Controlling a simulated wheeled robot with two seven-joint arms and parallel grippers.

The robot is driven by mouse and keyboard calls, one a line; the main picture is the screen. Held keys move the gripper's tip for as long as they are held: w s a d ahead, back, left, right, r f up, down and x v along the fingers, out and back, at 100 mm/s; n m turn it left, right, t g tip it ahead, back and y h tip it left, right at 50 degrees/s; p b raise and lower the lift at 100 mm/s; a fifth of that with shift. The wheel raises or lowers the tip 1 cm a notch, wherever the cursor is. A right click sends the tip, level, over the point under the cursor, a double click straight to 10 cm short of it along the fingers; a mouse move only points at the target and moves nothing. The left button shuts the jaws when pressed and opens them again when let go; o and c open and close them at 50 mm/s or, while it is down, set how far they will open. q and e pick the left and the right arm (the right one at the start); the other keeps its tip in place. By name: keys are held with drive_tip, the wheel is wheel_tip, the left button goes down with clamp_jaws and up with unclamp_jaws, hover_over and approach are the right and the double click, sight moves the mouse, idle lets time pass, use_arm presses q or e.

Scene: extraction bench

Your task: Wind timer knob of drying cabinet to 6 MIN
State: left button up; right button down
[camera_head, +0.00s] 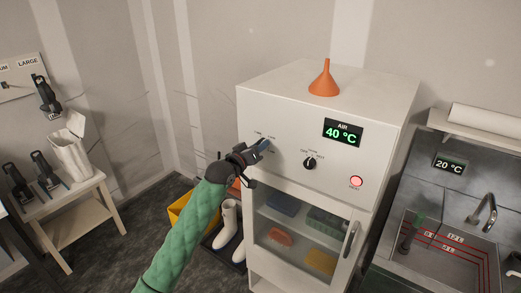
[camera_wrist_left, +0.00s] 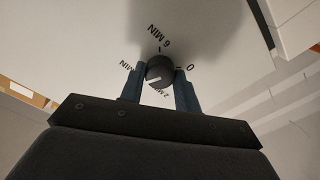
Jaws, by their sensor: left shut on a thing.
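The white drying cabinet (camera_head: 295,105) stands in the middle of the head view, with a green "AIR 40 °C" display (camera_head: 343,133). My left gripper (camera_head: 262,146) is at the upper left of its front panel and hides the timer knob there. In the left wrist view the dark round timer knob (camera_wrist_left: 160,69) sits between the blue fingers of my left gripper (camera_wrist_left: 160,76), which is shut on it. Labels around it read 6 MIN, 0, 2 MIN and a partly covered "MIN". The knob's white mark points lower left, between 2 MIN and the partly covered label. My right gripper is out of view.
A second black knob (camera_head: 310,163) and a red lit button (camera_head: 356,182) are on the same panel. An orange funnel (camera_head: 324,79) stands on the cabinet top. Below is a glazed door with a handle (camera_head: 351,239). A sink (camera_head: 450,250) is at right, a small white table (camera_head: 75,205) at left.

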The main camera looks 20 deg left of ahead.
use_arm(q)
drive_tip(key=m, duration=2.1)
drive_tip(key=shift+r+p, duration=0.1)
drive_tip(key=shift+p, duration=0.3)
drive_tip(key=o, duration=0.7)
drive_tip(key=shift+f+m, duration=0.25)
drive_tip(key=shift+m, duration=0.25)
drive_tip(key=o, duration=0.3)
drive_tip(key=shift+r, duration=0.1)
drive_tip(key=v, duration=0.8)
drive_tip(key=shift+b, duration=0.35)
